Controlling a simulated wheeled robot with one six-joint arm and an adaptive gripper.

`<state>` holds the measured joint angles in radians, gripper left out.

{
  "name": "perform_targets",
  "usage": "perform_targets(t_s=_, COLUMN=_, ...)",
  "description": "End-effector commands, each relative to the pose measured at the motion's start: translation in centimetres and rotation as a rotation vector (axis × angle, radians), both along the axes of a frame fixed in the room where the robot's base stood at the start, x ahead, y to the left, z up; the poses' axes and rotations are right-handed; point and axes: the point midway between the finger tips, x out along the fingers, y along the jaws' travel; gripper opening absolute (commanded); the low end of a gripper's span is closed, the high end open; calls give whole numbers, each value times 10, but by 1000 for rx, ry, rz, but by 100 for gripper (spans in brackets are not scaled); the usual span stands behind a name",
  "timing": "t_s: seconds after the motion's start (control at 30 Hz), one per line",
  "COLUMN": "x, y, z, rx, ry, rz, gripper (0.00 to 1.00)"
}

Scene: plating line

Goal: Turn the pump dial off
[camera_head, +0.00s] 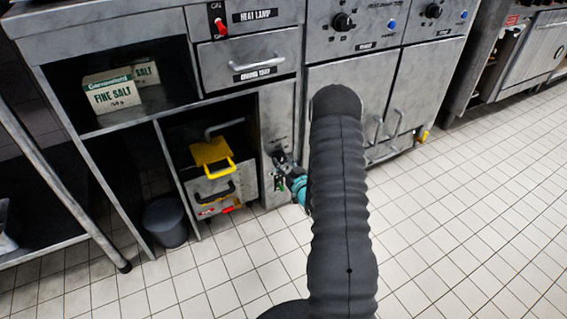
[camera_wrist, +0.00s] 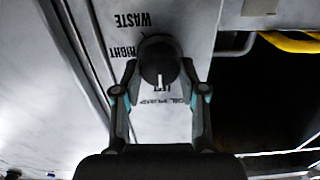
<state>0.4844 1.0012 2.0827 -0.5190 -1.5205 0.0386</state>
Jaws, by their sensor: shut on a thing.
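The pump dial (camera_wrist: 158,62) is a round black knob on a grey metal panel in the wrist view. Its white mark points down in that picture, toward a partly hidden label. Upside-down lettering near it reads "WASTE" above and "RIGHT" at left; a line below seems to read "OIL PUMP". My gripper (camera_wrist: 159,76) is shut on the dial, one finger on each side. In the head view my gripper (camera_head: 283,166) is at the narrow panel (camera_head: 279,110) right of the open bay; the dial itself cannot be made out there.
A yellow-handled item (camera_head: 212,153) sits in the open bay left of the panel, above a drawer front with a black handle (camera_head: 213,193). A grey bin (camera_head: 166,222) stands further left. Cabinet doors with handles (camera_head: 394,124) are to the right. The tiled floor is clear in front.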

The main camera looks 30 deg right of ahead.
Motion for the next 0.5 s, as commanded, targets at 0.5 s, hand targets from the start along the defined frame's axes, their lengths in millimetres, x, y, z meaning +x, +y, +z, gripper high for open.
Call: perform_targets(t_s=0.5, x=0, y=-1, z=-3, rx=297, ry=8, rz=1, gripper=7)
